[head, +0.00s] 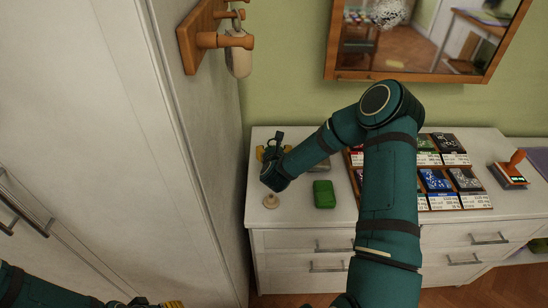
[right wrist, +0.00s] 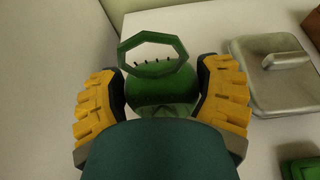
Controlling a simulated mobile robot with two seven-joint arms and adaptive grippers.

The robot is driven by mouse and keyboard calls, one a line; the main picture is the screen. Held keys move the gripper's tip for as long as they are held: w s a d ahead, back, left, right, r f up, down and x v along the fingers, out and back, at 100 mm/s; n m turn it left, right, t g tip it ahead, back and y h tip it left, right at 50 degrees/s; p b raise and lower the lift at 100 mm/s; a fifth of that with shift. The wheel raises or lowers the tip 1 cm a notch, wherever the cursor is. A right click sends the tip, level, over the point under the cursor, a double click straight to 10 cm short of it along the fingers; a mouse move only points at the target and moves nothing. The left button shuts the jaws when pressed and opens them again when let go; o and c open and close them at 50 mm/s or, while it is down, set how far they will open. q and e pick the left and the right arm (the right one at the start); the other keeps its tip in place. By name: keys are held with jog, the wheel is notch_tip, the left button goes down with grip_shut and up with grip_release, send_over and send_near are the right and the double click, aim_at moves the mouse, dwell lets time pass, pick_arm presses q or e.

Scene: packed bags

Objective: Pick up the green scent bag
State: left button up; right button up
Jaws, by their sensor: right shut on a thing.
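In the right wrist view a green thing (right wrist: 160,88), which looks like the green scent bag, sits between the yellow finger pads of my right gripper (right wrist: 160,108). An octagonal green loop stands above its body. My right gripper is shut on it; my own wrist hides its lower part. In the head view my right gripper (head: 272,153) is over the back left of the white dresser (head: 300,222), and the held thing is hard to make out there. My left gripper (head: 158,303) is at the bottom edge, cut off, so its opening does not show.
A rack of packets (head: 438,172) and an orange-handled thing (head: 511,172) are at right. A grey lidded thing (right wrist: 285,82) is close right of the gripper.

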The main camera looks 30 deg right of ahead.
notch_tip(320, 180, up, 10)
jog(key=shift+p, duration=0.8)
